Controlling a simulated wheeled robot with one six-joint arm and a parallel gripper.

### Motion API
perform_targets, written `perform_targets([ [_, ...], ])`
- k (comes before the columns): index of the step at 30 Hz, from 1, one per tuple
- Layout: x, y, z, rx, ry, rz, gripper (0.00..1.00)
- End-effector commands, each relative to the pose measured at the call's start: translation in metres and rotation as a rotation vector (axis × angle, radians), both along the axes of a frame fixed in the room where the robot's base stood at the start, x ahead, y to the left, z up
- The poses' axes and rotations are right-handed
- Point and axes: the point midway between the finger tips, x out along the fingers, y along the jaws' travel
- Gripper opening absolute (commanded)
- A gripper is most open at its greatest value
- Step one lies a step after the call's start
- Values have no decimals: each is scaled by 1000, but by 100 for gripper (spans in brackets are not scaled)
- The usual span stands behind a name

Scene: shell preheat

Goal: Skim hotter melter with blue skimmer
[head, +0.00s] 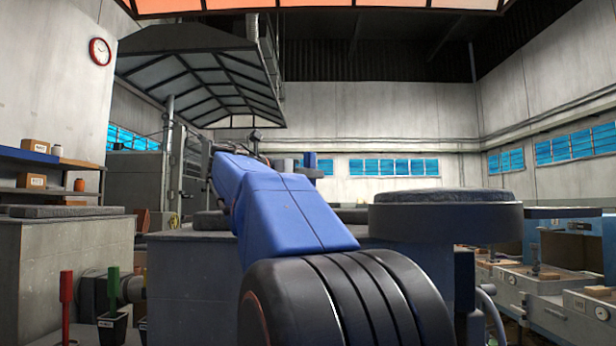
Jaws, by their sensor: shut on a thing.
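My blue arm (285,205) fills the middle of the head view and hides what lies behind it. I cannot make out my gripper. A small blue upright piece (311,161) shows beyond the arm; I cannot tell whether it is the blue skimmer or part of my arm. A red-handled tool (66,300) and a green-handled tool (113,288) stand upright at the lower left, the green one in a black holder (112,326). A grey unit with a round dark top (447,218) stands right of the arm. I cannot tell which melter is hotter.
A grey block with a dark slab on top (66,270) stands at left, below shelves with boxes (32,181). A canopy hood (205,75) hangs at upper left. Benches with grey boxes (590,303) line the right side. A clock (100,51) hangs on the wall.

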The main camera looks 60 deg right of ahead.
Motion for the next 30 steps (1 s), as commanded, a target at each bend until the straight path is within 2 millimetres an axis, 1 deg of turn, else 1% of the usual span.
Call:
perform_targets([
  [8, 2, -3, 0, 0, 0, 0, 0],
  [30, 23, -39, 0, 0, 0, 0, 0],
])
